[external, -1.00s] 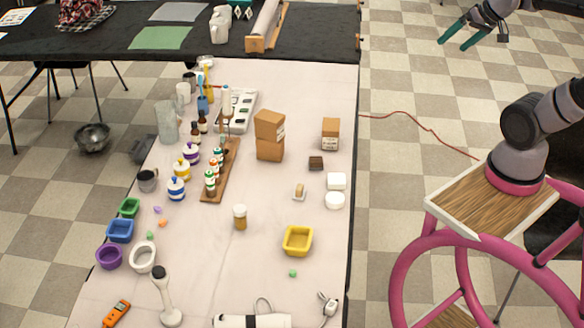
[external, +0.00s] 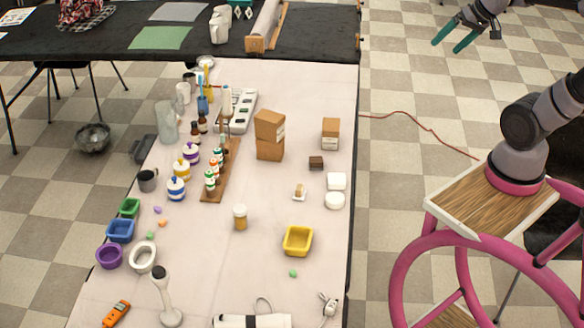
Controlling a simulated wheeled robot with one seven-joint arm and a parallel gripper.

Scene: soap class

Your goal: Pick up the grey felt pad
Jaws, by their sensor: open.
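The grey felt pad (external: 180,11) lies flat on the black-covered table at the back, left of centre. A green pad (external: 160,38) lies just in front of it, apart from it. My gripper (external: 445,47), with teal fingers, is at the upper right over the checkered floor, far to the right of the grey pad. Its fingers are apart with nothing between them.
A white pitcher (external: 220,27) and a roll on a wooden stand (external: 264,24) stand right of the pads. A plaid cloth (external: 83,12) lies left. The pale table (external: 270,290) in front holds bottles, boxes and moulds.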

